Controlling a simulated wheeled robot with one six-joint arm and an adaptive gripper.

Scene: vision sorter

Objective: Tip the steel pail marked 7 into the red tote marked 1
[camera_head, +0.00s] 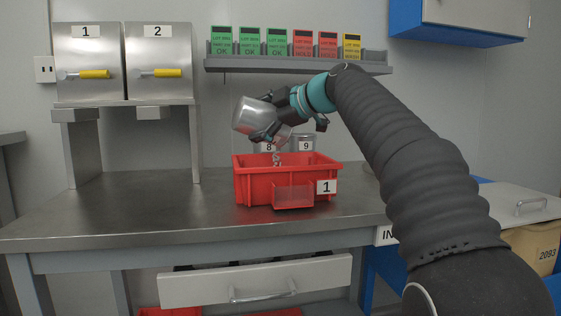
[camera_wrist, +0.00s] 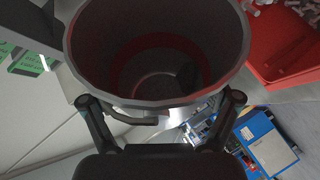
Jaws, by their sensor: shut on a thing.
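My gripper (camera_head: 268,117) is shut on a steel pail (camera_head: 250,115) and holds it steeply tilted above the red tote (camera_head: 244,188) marked 1. No number shows on the held pail. Small pale pieces (camera_head: 277,159) show below the pail, at the tote's opening. In the wrist view the pail (camera_wrist: 160,103) sits between my fingers with its mouth towards the camera. Its inside looks bare, with a red tint on the wall. The tote (camera_wrist: 268,77) is at the upper right there, with several pale pieces in it.
Bins marked 1 (camera_head: 88,52) and 2 (camera_head: 160,52) stand at the left. A shelf (camera_head: 230,66) with coloured cards is above. The bench's left side (camera_head: 120,212) is clear.

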